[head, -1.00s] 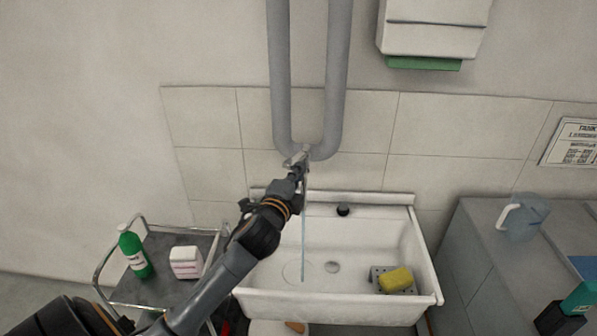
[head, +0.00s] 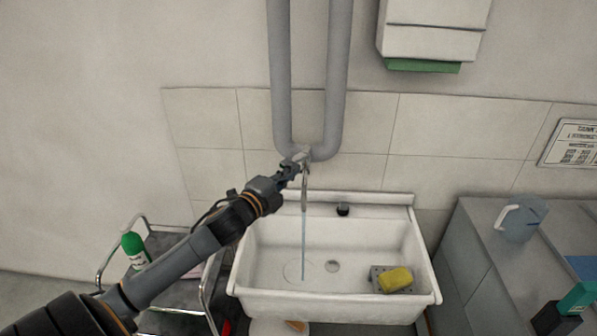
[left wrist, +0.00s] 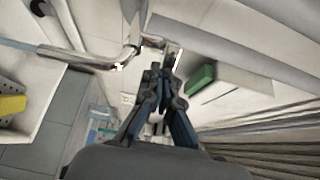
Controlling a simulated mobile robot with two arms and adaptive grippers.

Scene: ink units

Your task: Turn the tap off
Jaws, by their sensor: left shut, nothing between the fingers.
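The tap (head: 304,180) hangs from the wall under two joined grey pipes, and a thin stream of water (head: 303,240) runs from its spout into the white sink (head: 262,295). In the left wrist view the metal spout (left wrist: 85,54) reaches left from the wall fitting. My left gripper (head: 293,165) is at the tap's upper body, on its left side; the head view does not show whether it touches. In the left wrist view its fingers (left wrist: 160,72) are together with nothing between them. The tap's handle is hard to make out. My right gripper is not in view.
A yellow sponge (head: 395,279) lies on a grey dish in the sink's right part. A trolley with a green bottle (head: 134,249) stands left, partly behind my left arm. A counter with a clear jug (head: 522,219) is at right. A dispenser (head: 433,28) hangs above.

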